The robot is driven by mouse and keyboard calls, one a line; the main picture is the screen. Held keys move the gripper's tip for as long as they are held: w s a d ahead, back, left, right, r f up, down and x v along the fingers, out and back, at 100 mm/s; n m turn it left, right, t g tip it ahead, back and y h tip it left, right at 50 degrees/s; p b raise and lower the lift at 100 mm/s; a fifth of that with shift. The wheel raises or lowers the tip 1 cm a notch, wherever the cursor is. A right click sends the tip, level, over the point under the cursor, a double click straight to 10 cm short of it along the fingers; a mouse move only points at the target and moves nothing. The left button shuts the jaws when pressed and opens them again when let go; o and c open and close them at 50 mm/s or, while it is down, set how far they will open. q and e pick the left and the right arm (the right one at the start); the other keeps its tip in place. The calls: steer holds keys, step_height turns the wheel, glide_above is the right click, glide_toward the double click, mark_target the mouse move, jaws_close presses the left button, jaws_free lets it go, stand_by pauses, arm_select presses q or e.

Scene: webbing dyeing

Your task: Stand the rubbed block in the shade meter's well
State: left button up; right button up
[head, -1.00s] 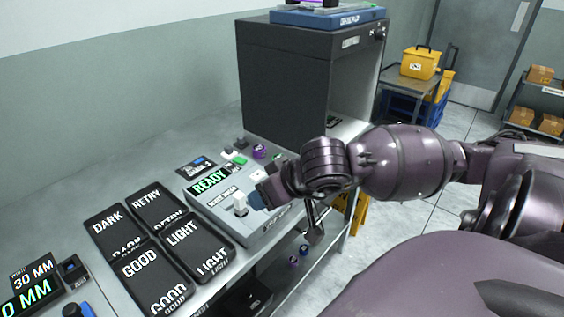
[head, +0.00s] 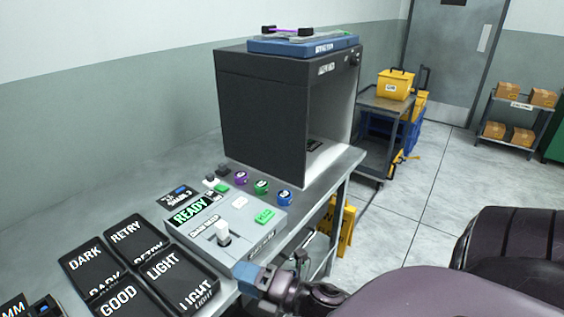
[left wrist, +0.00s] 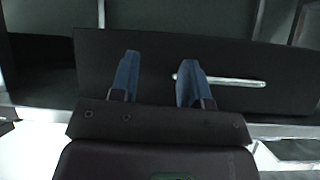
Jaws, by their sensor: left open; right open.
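The shade meter (head: 180,235) is a grey box on the bench with a lit "READY" display (head: 194,211). A white block (head: 222,232) stands upright on its top face at the labelled well; how deep it sits I cannot tell. My right gripper (head: 248,274), with blue fingertips, is in front of the meter's near edge, apart from the block, open and empty. My left gripper (left wrist: 157,80) shows only in the left wrist view, open, with nothing between its blue fingers. A dark panel with a pale bar lies beyond them.
Black trays labelled "RETRY" (head: 126,231), "DARK", "LIGHT" and "GOOD" lie left of the meter. Purple, green and blue round pieces (head: 261,187) stand behind it. A large dark cabinet (head: 262,115) stands further back. The floor to the right is mostly clear.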

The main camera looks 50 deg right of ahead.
steer(key=s+f+m+g+h, duration=0.3)
steer(key=s+f+m, duration=0.1)
steer(key=f+m, duration=0.5)
steer(key=s+f+m+g+h, duration=0.3)
steer(key=s+f+m, duration=0.2)
steer(key=m, duration=0.8)
step_height(320, 180, down, 4)
steer(key=shift+d+r+m, duration=0.15)
steer(key=shift+m, duration=0.25)
